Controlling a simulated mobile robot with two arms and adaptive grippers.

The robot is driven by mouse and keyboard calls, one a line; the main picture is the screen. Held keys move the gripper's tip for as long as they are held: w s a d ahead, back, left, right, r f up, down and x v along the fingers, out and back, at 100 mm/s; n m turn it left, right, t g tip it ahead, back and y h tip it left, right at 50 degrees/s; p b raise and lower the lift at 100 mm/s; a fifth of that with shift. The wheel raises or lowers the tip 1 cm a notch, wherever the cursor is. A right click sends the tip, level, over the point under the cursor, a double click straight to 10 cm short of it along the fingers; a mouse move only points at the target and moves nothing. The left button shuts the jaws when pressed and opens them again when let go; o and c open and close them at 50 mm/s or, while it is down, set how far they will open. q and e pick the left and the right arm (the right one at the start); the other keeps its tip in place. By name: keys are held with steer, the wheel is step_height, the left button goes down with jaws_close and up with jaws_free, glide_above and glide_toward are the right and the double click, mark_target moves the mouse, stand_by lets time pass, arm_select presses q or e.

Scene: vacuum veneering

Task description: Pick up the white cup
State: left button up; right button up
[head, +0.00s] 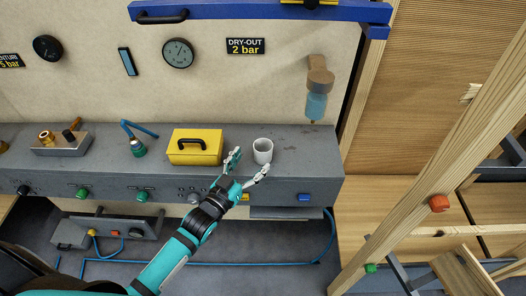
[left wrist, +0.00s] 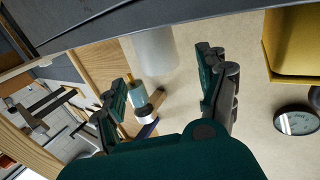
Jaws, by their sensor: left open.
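The white cup (head: 263,150) stands upright on the grey bench top, to the right of the yellow case. My left gripper (head: 250,165) is open and empty at the front left of the cup, one finger to the cup's left and the other just in front of it. In the left wrist view the pale cup (left wrist: 155,48) shows beyond the gap between the open fingers of my left gripper (left wrist: 166,66). I cannot tell whether a finger touches it. My right gripper is out of view.
The yellow case (head: 210,157) with a black handle stands close on the left; it also shows in the left wrist view (left wrist: 290,45). A filter with a blue bowl (head: 316,106) hangs on the wall behind. The bench top (head: 310,155) is clear right of the cup.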

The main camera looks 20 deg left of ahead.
mark_target(258, 152)
arm_select(q)
steer(key=shift+w+d, duration=0.2)
steer(key=shift+w, duration=0.45)
steer(key=shift+w+d+r, duration=0.1)
steer(key=shift+w+r, duration=0.05)
steer(key=shift+w, duration=0.2)
steer(key=x, duration=0.1)
steer(key=p+x, duration=0.1)
steer(key=x, duration=0.1)
steer(key=shift+w+d+r, duration=0.15)
steer(key=shift+w+r, duration=0.05)
steer(key=shift+w, duration=0.1)
steer(key=shift+w+d+f, duration=0.1)
steer(key=shift+w, duration=0.3)
steer(key=c, duration=1.1)
steer(key=shift+c, duration=0.3)
steer(key=shift+r, duration=0.2)
